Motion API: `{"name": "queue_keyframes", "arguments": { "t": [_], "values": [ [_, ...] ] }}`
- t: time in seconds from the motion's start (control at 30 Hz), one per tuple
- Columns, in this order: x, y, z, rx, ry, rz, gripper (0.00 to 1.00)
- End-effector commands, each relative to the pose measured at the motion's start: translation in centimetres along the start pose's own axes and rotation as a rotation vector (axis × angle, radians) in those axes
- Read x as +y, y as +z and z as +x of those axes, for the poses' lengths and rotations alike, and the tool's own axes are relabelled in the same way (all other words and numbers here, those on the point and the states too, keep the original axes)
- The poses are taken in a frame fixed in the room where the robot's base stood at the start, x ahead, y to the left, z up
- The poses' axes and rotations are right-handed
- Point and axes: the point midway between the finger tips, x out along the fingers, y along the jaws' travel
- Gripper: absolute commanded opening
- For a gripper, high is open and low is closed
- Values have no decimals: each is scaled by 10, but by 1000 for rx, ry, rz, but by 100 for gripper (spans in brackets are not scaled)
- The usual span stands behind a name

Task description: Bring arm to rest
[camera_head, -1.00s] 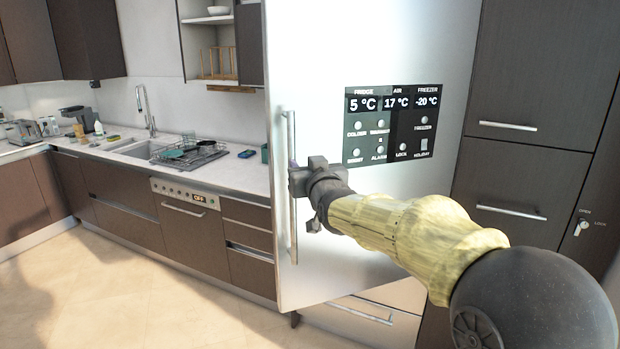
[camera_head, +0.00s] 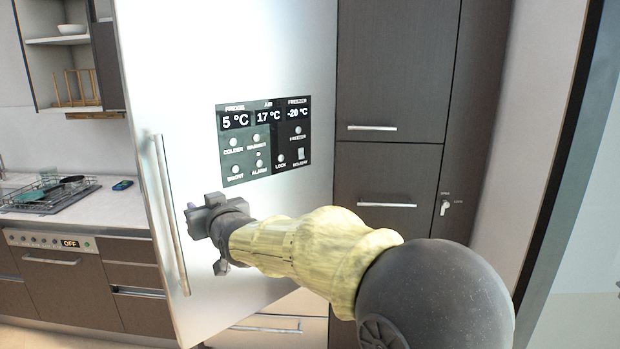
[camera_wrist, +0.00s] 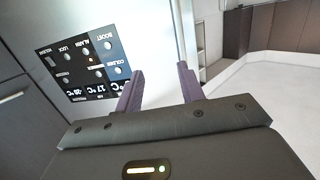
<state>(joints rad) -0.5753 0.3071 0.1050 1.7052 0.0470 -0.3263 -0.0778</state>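My gripper (camera_head: 193,218) is in front of the silver fridge door (camera_head: 240,55), to the right of its long vertical handle (camera_head: 170,215). A gap shows between gripper and handle in the head view. In the wrist view my gripper's two purple fingers (camera_wrist: 159,88) stand apart with nothing held between them. My arm is stretched out from the lower right of the head view. The fridge door's lower edge slants toward me at the handle side, so it looks partly open. The door's black control panel (camera_head: 264,142) is above my gripper; it also shows in the wrist view (camera_wrist: 82,64).
Dark tall cabinets (camera_head: 395,70) with bar handles stand right of the fridge. A light drawer (camera_head: 270,328) is below the door.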

Motion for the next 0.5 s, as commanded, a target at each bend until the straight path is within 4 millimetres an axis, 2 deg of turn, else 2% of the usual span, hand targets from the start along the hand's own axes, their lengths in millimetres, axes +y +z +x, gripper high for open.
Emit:
{"name": "queue_keyframes", "arguments": {
  "t": [0.03, 0.1, 0.27, 0.4, 0.5],
  "values": [
    [22, 14, -9, -53, 32, 3, 39],
    [49, 40, -24, -143, 75, 11, 39],
    [109, 102, -75, -357, 178, 50, 39],
    [149, 153, -131, -540, 265, 105, 39],
    [171, 188, -178, -668, 325, 158, 39]
  ]
}}
